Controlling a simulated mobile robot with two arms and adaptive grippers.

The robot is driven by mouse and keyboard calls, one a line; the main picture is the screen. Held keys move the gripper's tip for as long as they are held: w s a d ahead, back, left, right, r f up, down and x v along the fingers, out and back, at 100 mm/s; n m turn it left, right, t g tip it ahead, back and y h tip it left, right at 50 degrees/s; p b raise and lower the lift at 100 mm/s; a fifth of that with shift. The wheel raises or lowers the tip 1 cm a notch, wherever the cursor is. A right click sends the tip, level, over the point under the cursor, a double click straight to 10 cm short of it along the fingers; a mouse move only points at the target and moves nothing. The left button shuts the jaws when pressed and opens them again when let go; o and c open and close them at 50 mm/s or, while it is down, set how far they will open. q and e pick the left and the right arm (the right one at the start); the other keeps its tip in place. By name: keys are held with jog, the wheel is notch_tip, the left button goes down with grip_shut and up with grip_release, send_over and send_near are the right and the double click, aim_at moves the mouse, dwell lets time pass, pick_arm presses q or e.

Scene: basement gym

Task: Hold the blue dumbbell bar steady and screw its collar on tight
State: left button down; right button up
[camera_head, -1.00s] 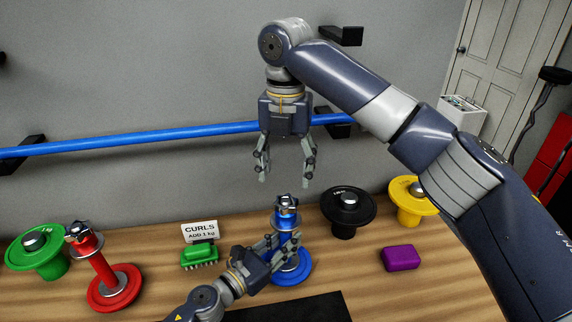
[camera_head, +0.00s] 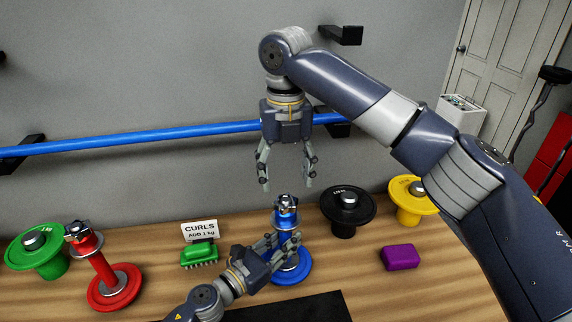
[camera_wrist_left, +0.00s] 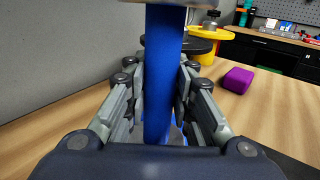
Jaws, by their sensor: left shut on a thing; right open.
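The blue dumbbell bar (camera_head: 287,221) stands upright on its blue base plate (camera_head: 297,273) on the wooden bench. A silver star-shaped collar (camera_head: 286,201) sits at its top end; how tight it is cannot be seen. My left gripper (camera_head: 284,246) is shut on the bar from the left. In the left wrist view the blue bar (camera_wrist_left: 162,75) runs upright between its two fingers. My right gripper (camera_head: 289,186) is open and empty, pointing down just above the collar, apart from it.
A red dumbbell (camera_head: 102,268) and green plate (camera_head: 40,255) stand left, by a green brush (camera_head: 199,254) and a CURLS card (camera_head: 200,231). Black (camera_head: 347,212) and yellow (camera_head: 411,201) plates and a purple block (camera_head: 399,257) lie right. A blue rail (camera_head: 150,136) crosses the wall behind.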

aim_at(286, 199)
pick_arm(q)
jog(key=shift+f, duration=0.1)
pick_arm(e)
jog(key=shift+f, duration=3.05)
